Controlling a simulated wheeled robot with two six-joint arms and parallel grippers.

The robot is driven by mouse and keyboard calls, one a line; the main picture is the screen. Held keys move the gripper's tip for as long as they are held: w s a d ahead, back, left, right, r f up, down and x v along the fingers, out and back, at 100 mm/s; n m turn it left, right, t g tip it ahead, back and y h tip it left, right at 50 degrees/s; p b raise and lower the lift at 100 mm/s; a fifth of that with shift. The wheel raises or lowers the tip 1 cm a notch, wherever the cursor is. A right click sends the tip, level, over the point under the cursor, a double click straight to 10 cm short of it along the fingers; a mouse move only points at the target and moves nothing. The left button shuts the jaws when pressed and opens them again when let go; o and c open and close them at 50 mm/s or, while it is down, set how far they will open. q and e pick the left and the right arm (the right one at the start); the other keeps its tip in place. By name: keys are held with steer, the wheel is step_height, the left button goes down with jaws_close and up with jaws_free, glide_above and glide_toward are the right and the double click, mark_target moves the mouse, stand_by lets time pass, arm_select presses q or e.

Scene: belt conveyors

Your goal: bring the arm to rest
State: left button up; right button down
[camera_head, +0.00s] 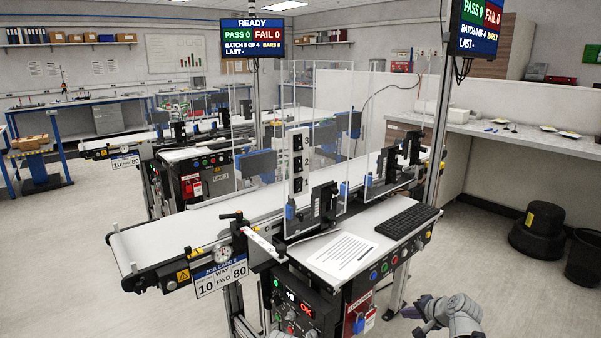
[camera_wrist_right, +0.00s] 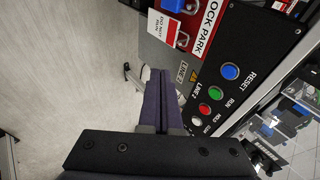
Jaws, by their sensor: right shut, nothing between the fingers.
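My right gripper (camera_head: 413,309) shows at the lower right of the head view, in front of the conveyor station and beside its front legs, over the floor. In the right wrist view its two dark purple fingers (camera_wrist_right: 158,78) lie together, shut with nothing between them. The fingers point toward the panel side, apart from the buttons as far as I can tell.
The near belt conveyor (camera_head: 190,225) carries a keyboard (camera_head: 408,222) and a paper sheet (camera_head: 343,254) on its front shelf. A button panel (camera_wrist_right: 222,90) is close to the right gripper. A black step stool (camera_head: 537,228) and bin (camera_head: 584,258) stand right. Floor between is free.

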steer(key=s+a+f+n+g, duration=0.25)
steer(key=s+a+n, duration=0.2)
steer(key=a, duration=0.45)
steer(key=s+a+f+n+g, duration=0.25)
steer(key=s+a, duration=0.25)
steer(key=a, duration=0.3)
steer(key=s+a+f+n+g+h, duration=0.1)
steer(key=s+a+n+g+h, duration=0.1)
steer(key=s+a+n, duration=0.35)
steer(key=s+a+f+n+g+h, duration=0.1)
steer(key=s+a+n+g+h, duration=0.1)
steer(key=s, duration=0.7)
step_height(320, 180, up, 14)
steer(key=p, duration=1.3)
steer(key=shift+w, duration=0.2)
steer(key=shift+f, duration=0.1)
